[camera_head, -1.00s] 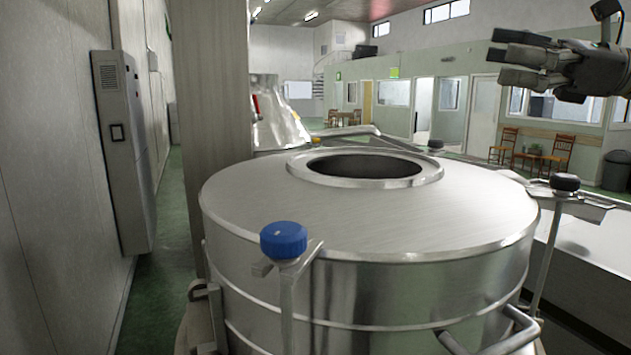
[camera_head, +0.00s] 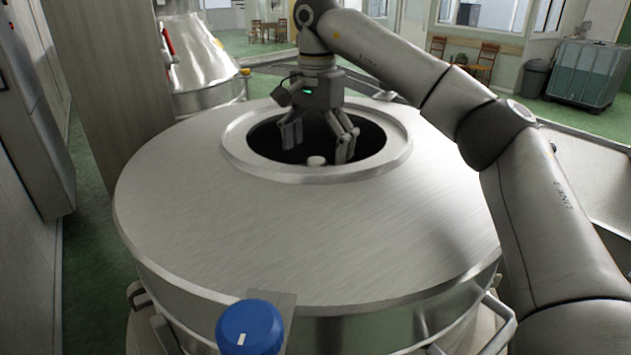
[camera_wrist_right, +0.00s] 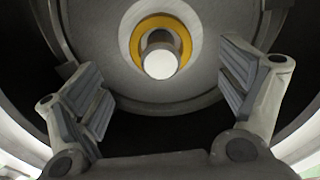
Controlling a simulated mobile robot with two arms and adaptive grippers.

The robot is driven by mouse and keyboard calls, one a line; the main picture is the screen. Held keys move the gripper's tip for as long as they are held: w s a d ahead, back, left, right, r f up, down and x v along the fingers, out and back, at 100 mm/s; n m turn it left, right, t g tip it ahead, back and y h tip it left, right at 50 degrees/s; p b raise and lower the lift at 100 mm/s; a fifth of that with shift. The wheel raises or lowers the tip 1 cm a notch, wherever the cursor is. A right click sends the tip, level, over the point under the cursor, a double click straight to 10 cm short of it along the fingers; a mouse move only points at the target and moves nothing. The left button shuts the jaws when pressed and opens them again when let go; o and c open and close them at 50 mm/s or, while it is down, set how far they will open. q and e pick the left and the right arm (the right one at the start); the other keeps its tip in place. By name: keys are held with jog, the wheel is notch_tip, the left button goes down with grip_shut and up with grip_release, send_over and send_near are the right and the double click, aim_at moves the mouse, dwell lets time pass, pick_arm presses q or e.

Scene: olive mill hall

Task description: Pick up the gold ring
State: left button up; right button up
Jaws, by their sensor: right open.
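The gold ring (camera_wrist_right: 137,42) shows in the right wrist view, around a pale upright post (camera_wrist_right: 160,64) at the centre of a round metal disc (camera_wrist_right: 110,62). In the head view the ring is hidden; only the pale post top (camera_head: 316,160) shows in the dark opening of the steel vat. My right gripper (camera_head: 318,147) points down into this opening, its fingers spread and empty. In the right wrist view its open fingers (camera_wrist_right: 163,85) stand on either side of the post, apart from the ring. My left gripper is out of view.
The steel vat (camera_head: 250,225) has a raised rim (camera_head: 235,150) around the opening, close to my fingers. A blue knob (camera_head: 250,328) stands at its front edge. A conical steel vessel (camera_head: 200,65) is behind left.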

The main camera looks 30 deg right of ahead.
aim_at(317, 160)
jog(key=shift+w+f, duration=0.15)
jog(key=shift+f, duration=0.25)
jog(key=shift+f+p, duration=0.85)
jog(key=shift+p, duration=0.1)
jog(key=shift+s+f+p, duration=0.2)
jog(key=shift+f+p, duration=0.4)
jog(key=shift+f, duration=1.1)
jog(key=shift+w, duration=0.1)
jog(key=shift+a, duration=0.1)
jog(key=c, duration=1.2)
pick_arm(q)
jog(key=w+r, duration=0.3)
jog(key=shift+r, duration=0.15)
